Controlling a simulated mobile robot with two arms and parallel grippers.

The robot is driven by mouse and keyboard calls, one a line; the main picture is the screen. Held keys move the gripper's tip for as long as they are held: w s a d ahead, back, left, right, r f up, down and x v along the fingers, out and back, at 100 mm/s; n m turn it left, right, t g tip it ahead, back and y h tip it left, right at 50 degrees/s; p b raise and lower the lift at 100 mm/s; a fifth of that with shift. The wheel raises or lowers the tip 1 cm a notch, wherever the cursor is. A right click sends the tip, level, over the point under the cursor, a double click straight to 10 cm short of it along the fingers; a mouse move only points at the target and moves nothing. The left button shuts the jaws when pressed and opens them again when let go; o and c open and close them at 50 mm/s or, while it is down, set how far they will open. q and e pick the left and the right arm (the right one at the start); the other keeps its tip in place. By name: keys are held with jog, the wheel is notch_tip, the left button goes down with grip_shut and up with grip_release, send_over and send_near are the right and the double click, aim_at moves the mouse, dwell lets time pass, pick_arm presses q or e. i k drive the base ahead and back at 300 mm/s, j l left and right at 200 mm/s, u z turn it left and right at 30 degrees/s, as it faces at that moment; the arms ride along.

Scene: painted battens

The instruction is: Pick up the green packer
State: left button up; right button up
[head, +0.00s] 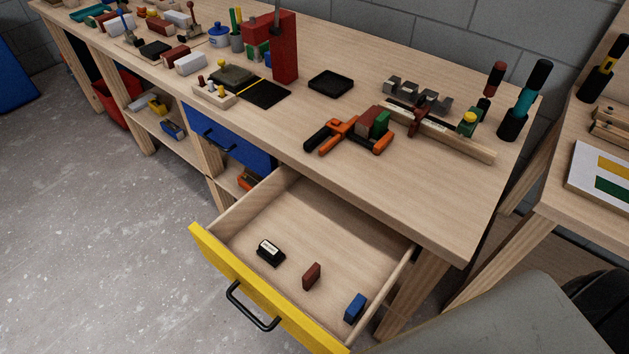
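No small green block shows in the open drawer (330,222). It holds a red-brown block (312,276), a blue block (355,308) and a black item with a white label (269,252), all apart. On the bench, a small green block (384,125) sits against a red-brown block (367,122) at an orange-and-black clamp (345,132). Another green piece with a yellow top (468,122) is at the right end of a batten (440,130). I cannot tell for sure which is the green packer. Neither gripper is in view.
The yellow drawer front (255,290) juts out from the bench (330,60). A closed blue drawer (228,143) is to its left. A red upright stand (285,48), a black tray (331,83) and tool holders (515,120) stand on the bench. The bench's front right corner is clear.

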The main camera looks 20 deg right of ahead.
aim_at(381, 122)
jog(key=k+l+z, duration=0.15)
jog(key=l, duration=0.4)
jog(key=l+z, duration=0.2)
jog(key=l, duration=0.35)
jog(key=k+l+z, duration=0.15)
jog(key=l, duration=0.45)
